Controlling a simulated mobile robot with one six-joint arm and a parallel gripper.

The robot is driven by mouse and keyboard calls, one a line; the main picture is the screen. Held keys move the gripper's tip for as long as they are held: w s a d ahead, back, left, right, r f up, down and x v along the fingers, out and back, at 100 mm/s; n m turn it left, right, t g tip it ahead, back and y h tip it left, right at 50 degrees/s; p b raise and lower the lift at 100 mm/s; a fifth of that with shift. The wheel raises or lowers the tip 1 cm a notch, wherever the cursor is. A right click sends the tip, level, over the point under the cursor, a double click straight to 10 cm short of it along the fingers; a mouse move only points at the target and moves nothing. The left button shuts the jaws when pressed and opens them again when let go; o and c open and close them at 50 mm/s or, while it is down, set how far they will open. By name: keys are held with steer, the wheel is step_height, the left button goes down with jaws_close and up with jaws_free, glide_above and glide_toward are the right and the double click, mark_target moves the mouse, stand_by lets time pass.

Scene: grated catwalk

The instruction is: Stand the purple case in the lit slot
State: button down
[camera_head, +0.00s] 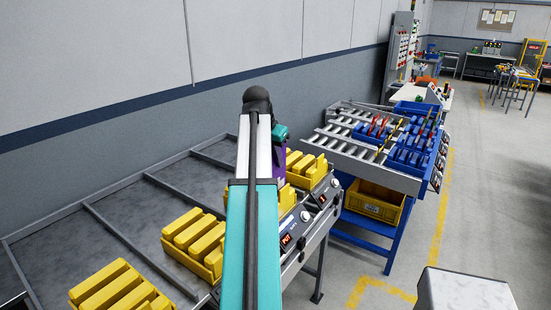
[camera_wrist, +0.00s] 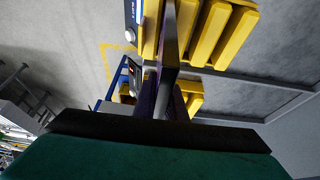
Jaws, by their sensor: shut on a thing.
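The purple case (camera_head: 282,150) shows as a narrow strip just right of my arm in the head view; most of it is hidden. In the wrist view dark purple (camera_wrist: 148,97) shows beyond the dark bar of my gripper (camera_wrist: 166,90), which is shut on the case. The case is above or beside a yellow bin of yellow cases (camera_head: 306,168); I cannot tell if it touches. A red display reading PUT (camera_head: 286,240) is lit on the bench's front rail. My arm covers the bench behind it, and I cannot make out the slot itself.
More yellow cases stand in bins at the middle (camera_head: 196,236) and near left (camera_head: 118,288) of the grey bench. A second red display (camera_head: 322,199) is farther along. A roller table with blue bins (camera_head: 412,145) and a yellow crate (camera_head: 374,203) stand beyond.

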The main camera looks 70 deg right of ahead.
mark_target(276, 176)
steer(key=shift+f+b, duration=1.15)
steer(key=shift+f, duration=2.35)
steer(key=c, duration=1.3)
jaws_free()
steer(key=shift+c, duration=0.2)
step_height(276, 176, up, 8)
steer(key=p, duration=0.5)
steer(key=shift+w+a, duration=0.1)
